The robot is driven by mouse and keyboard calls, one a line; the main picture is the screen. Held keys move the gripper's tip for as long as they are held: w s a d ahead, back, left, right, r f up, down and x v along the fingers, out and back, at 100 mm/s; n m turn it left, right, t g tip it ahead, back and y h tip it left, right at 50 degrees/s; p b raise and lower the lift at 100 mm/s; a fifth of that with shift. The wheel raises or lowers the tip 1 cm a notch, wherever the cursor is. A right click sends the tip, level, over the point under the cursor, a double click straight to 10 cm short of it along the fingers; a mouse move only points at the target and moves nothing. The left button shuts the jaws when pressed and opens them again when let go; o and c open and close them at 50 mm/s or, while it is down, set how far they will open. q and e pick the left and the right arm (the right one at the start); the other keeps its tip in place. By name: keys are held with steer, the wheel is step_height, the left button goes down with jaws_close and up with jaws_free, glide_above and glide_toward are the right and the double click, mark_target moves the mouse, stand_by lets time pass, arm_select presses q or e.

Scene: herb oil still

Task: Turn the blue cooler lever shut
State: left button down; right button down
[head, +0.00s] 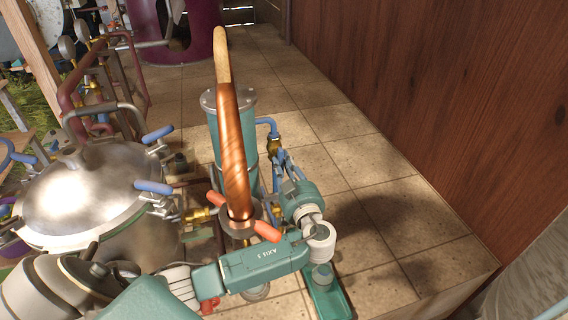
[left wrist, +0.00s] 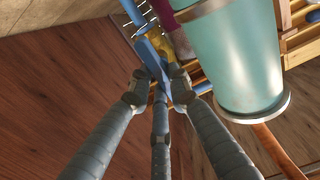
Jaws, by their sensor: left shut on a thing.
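The blue cooler lever (left wrist: 152,60) shows in the left wrist view beside a brass valve body (left wrist: 157,35). My left gripper (left wrist: 158,84) is shut on the lever, one fingertip on each side of it. In the head view the left gripper (head: 285,164) reaches in just below the brass valve (head: 274,146), right of the teal cooler cylinder (head: 250,108). The lever is hard to tell from the fingers and blue pipes there. The cooler (left wrist: 235,50) also stands close on the right in the left wrist view. My right gripper is out of view.
A copper pipe (head: 233,150) arches down in front of the cooler, with red-orange handles (head: 266,231) at its foot. A steel still pot (head: 80,200) with blue clamp handles stands left. Bare tiled surface (head: 370,170) lies right, up to a wooden wall (head: 450,90).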

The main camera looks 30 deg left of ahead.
arm_select(q)
steer(key=shift+w+d+f+m+b, duration=0.15)
steer(key=shift+m+b, duration=0.3)
steer(key=shift+m, duration=2.6)
steer(key=shift+s+a+f+m+b, duration=0.1)
steer(key=shift+f+m+b, duration=0.3)
steer(key=shift+m, duration=2.6)
steer(key=shift+w+d+f+m+b, duration=0.1)
steer(key=shift+m+b, duration=0.45)
steer(key=shift+m, duration=2.5)
steer(key=c, duration=1.6)
jaws_free()
